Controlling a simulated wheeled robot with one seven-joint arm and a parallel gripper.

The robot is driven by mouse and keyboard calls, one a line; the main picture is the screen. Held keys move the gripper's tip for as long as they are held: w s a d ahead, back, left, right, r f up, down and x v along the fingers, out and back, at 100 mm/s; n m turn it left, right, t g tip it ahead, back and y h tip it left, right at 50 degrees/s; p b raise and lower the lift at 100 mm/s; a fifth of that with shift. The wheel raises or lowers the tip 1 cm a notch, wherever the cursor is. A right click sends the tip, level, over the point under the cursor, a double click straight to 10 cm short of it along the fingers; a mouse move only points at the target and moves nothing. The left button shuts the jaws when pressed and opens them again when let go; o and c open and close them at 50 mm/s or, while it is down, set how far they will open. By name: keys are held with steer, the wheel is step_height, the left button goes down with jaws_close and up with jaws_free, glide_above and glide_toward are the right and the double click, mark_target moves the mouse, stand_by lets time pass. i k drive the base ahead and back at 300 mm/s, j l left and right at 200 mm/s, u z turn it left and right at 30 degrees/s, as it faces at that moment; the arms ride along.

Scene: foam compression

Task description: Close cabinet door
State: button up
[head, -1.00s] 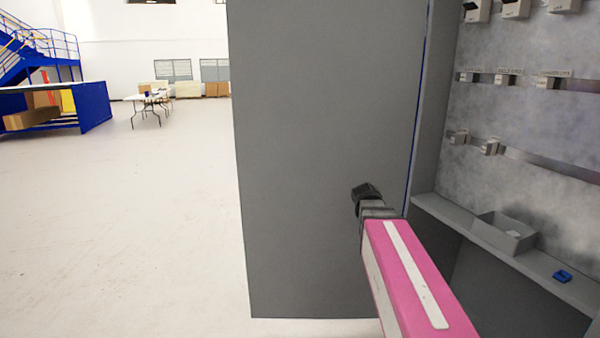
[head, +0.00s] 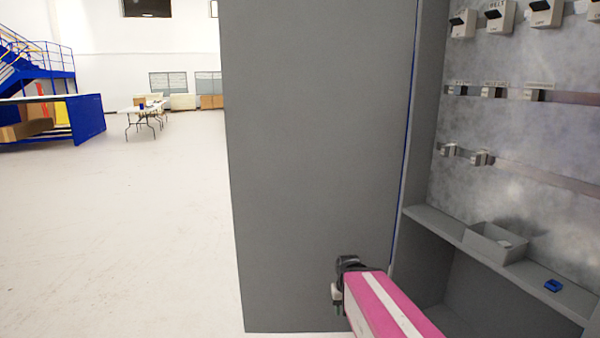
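The cabinet door (head: 312,150) is a tall flat grey panel standing open at the left of the cabinet. The cabinet (head: 423,120) is open on the right, with its mottled grey back panel in view. My pink-and-white arm reaches in from the bottom right. My gripper (head: 338,303) is small and dark at its end, in front of the door's lower right part. I cannot tell whether it touches the door. Its fingers are too small to show whether they are open.
Inside the cabinet, switch boxes (head: 502,17) sit on rails above a ledge with a grey bin (head: 492,243) and a blue item (head: 553,286). White floor (head: 150,230) is clear to the left. A folding table (head: 145,109) and blue stairs (head: 50,58) are far off.

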mark_target(316, 96)
steer(key=i+j+u, duration=0.1)
steer(key=u, duration=1.3)
steer(key=i+u, duration=0.15)
steer(key=i, duration=3.25)
steer(key=i+z, duration=0.15)
steer(key=i, duration=0.3)
steer(key=i+j+z, duration=0.2)
steer(key=i, duration=0.25)
steer(key=i+j+z, duration=0.15)
steer(key=i, duration=0.3)
steer(key=z, duration=4.45)
steer(key=i+j+u, duration=0.3)
steer(key=k+l, duration=0.05)
steer(key=k, duration=0.05)
